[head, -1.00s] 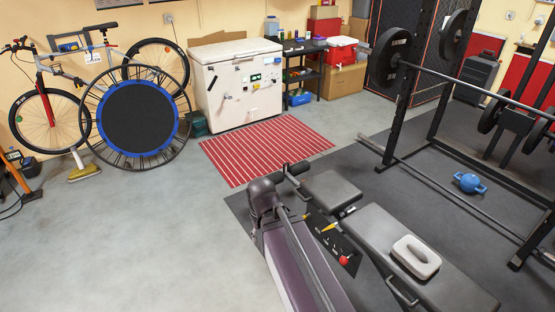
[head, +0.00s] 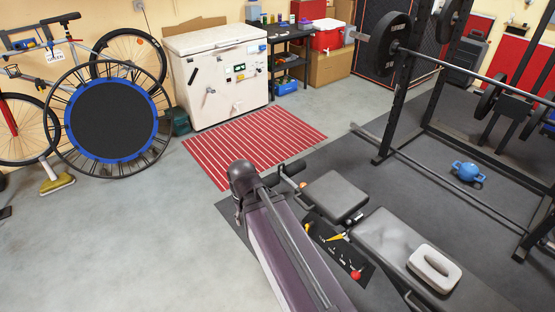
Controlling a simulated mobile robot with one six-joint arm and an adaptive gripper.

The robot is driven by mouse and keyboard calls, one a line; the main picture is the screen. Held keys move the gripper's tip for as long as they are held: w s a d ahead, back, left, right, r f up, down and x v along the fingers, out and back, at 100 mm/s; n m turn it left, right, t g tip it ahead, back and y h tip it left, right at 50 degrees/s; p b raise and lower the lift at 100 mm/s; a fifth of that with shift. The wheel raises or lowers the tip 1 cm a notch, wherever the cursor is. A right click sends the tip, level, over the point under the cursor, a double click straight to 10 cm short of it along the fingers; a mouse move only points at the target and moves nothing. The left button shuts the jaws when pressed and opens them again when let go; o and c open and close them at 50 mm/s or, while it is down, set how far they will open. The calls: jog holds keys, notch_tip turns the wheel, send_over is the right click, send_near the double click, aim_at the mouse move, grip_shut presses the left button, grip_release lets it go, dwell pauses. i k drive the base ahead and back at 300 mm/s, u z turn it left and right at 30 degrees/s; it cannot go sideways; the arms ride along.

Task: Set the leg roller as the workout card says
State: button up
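The black leg roller (head: 293,168) sits at the far end of the dark grey weight bench, just beyond the seat pad (head: 336,195). Its left end is partly hidden, and its setting is too small to read. A long back pad (head: 395,245) extends toward me on the right. A small white card (head: 56,56) hangs on the bicycle at the far left. Its lettering seems to include "GREEN", but the rest is unreadable.
A dark panel (head: 326,246) with small yellow and red parts lies beside the bench. Grey floor (head: 130,240) is clear at left.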

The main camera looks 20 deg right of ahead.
aim_at(272, 179)
jog(key=z, duration=0.4)
jog(key=i, duration=1.2)
jog(key=z, duration=0.4)
